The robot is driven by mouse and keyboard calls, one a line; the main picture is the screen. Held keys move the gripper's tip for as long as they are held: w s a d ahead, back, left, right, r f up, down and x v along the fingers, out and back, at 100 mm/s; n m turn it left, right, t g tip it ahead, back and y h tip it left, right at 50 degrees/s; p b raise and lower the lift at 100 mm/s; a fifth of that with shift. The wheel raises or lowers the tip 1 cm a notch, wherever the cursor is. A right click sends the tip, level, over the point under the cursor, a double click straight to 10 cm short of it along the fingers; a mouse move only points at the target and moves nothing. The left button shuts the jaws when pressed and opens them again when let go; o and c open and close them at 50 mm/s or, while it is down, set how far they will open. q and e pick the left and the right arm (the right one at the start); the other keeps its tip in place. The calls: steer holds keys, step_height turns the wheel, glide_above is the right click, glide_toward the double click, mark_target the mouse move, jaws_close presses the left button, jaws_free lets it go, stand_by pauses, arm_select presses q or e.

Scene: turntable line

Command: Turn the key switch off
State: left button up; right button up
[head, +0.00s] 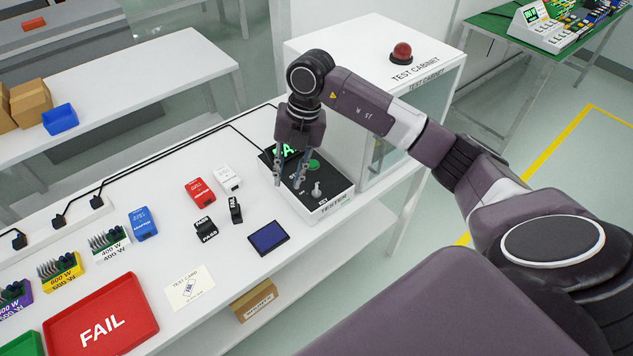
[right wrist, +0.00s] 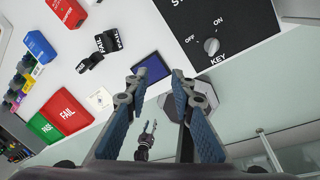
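The tester (head: 322,208) is a black-topped box with a white front at the bench's right end. Its key switch (head: 316,190) is a small grey knob near the front edge. In the right wrist view the key switch (right wrist: 211,46) sits above the word KEY, with OFF to its left and ON to its upper right; I cannot tell surely which its handle points to. My right gripper (head: 288,181) hangs over the tester, left of the key switch, fingers apart and empty. It also shows in the right wrist view (right wrist: 158,82). My left gripper (right wrist: 150,127) shows small there, its fingers apart.
On the tester are a green button (head: 313,165) and a partly hidden green display (head: 287,152). The test cabinet (head: 440,80) stands close behind and right. Adapters, a blue-screened card (head: 268,238) and a red FAIL tray (head: 140,318) lie to the left.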

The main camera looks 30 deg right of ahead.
mark_target(317, 186)
steer(key=d, duration=0.2)
steer(key=d+m+h, duration=0.1)
steer(key=d, duration=0.1)
steer(key=s+d+r+h, duration=0.1)
steer(key=d, duration=0.2)
steer(key=shift+m+g, duration=0.3)
steer(key=shift+g, duration=0.1)
steer(key=shift+d+f, duration=0.1)
steer(key=shift+f, duration=0.2)
step_height(317, 186, down, 7)
steer(key=shift+r+p, duration=0.1)
steer(key=shift+p, duration=1)
steer(key=shift+c, duration=0.7)
jaws_close()
